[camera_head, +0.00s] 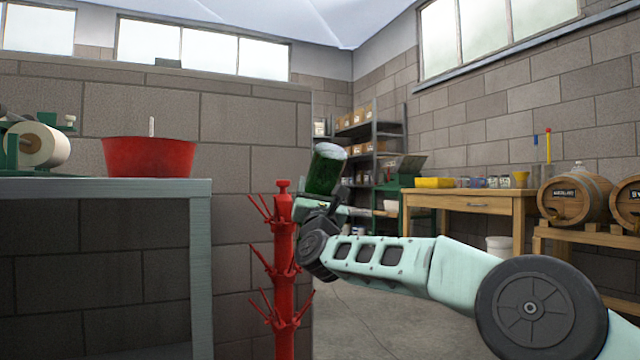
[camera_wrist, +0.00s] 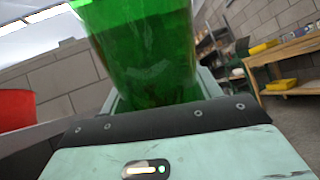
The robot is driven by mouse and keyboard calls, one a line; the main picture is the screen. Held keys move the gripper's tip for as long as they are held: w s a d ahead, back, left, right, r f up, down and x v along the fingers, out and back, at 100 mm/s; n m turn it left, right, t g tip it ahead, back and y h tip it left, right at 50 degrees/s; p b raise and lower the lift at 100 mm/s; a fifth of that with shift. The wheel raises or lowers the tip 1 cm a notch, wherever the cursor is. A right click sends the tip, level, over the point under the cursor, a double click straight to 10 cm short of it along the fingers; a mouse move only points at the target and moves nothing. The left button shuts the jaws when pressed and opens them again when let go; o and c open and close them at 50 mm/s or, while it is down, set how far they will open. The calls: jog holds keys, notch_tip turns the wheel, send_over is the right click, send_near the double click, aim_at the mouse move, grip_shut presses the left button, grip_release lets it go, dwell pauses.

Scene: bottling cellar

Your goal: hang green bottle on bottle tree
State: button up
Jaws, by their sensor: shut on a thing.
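The green bottle (camera_head: 325,172) is held by my gripper (camera_head: 328,200), with its pale base end up and slightly tilted. Its lower part is hidden behind my wrist. In the wrist view the green bottle (camera_wrist: 145,50) fills the upper middle, and the fingertips are hidden behind it. The red bottle tree (camera_head: 284,245) stands just left of my gripper, with several tiers of upward-slanting pegs. Its visible pegs are empty. The bottle is beside the top of the tree, to its right; I cannot tell the depth gap between them.
A grey table (camera_head: 100,188) at left bears a red tub (camera_head: 150,157) and a label roll (camera_head: 42,146). A wooden workbench (camera_head: 475,200) stands at the back right, beside barrels (camera_head: 573,195) on a rack. Shelves (camera_head: 385,130) stand at the back. Floor is clear behind my arm.

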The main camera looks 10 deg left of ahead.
jog(key=shift+w+a+r+p, duration=0.15)
jog(key=shift+w+a+p, duration=0.3)
jog(key=shift+p, duration=0.7)
jog(key=shift+w+a+p, duration=0.3)
jog(key=shift+w+p, duration=0.3)
jog(key=shift+p, duration=0.75)
jog(key=shift+w+a+f+b, duration=0.1)
jog(key=shift+f+b, duration=0.25)
jog(key=shift+f, duration=0.1)
jog(key=shift+w+a+f+b, duration=0.1)
jog(key=shift+w+f+b, duration=0.1)
jog(key=shift+f+b, duration=0.1)
